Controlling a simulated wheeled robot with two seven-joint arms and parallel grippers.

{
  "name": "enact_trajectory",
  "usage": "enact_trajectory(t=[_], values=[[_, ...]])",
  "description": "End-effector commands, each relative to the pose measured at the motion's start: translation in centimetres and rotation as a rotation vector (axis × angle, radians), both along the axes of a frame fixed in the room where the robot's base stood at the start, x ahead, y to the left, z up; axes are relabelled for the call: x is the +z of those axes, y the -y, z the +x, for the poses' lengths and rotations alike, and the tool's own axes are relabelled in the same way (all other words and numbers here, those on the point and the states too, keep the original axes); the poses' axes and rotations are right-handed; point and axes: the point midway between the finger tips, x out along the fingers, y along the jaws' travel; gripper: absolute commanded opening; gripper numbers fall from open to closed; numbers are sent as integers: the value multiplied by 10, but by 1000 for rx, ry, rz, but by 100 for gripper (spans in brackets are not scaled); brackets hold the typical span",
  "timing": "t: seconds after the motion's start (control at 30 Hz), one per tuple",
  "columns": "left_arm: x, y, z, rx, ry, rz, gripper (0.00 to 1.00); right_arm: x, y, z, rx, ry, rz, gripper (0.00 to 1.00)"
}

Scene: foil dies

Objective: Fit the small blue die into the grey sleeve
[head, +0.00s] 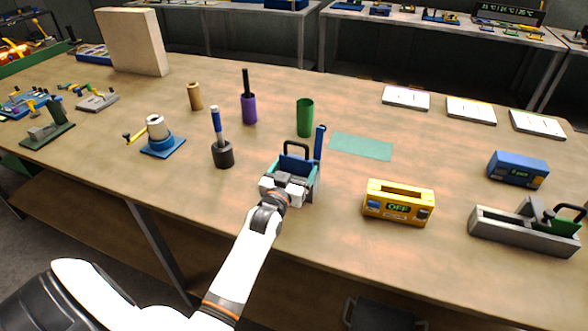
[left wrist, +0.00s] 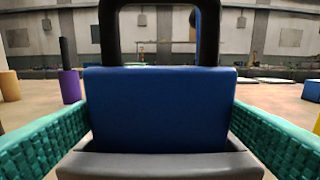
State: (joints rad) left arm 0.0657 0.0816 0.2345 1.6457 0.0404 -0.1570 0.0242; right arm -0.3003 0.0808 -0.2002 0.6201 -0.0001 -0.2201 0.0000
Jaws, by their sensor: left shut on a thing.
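A blue block with a black loop handle (head: 294,165), which I take for the small blue die, is between the teal fingers of my left gripper (head: 296,173). The left gripper is shut on it near the middle of the table. In the left wrist view the blue block (left wrist: 160,105) fills the centre between both fingers, with its handle upright. A long grey slotted body (head: 520,232) with a black lever and a green part lies at the right, well apart from the gripper. It may be the grey sleeve; I cannot tell surely. My right gripper is not in view.
A yellow box marked OFF (head: 398,204) stands right of the gripper, and a blue box (head: 517,169) farther right. A green cup (head: 305,118), a purple cup (head: 249,109) and a dark grey cup (head: 222,155) stand nearby. A teal mat (head: 362,147) lies clear behind.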

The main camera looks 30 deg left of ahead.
Motion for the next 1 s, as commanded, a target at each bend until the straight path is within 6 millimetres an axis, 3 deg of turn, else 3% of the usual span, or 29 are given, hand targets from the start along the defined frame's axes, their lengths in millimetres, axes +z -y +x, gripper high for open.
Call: enact_trajectory(t=[0.53,0.57,0.63,1.0], values=[[-12,0,0,0,4,1,44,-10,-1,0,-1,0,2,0],[-12,0,0,0,4,1,88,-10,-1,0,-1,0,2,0],[-12,0,0,0,3,1,100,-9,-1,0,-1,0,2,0],[-18,3,-10,0,-9,-2,100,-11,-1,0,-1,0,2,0]])
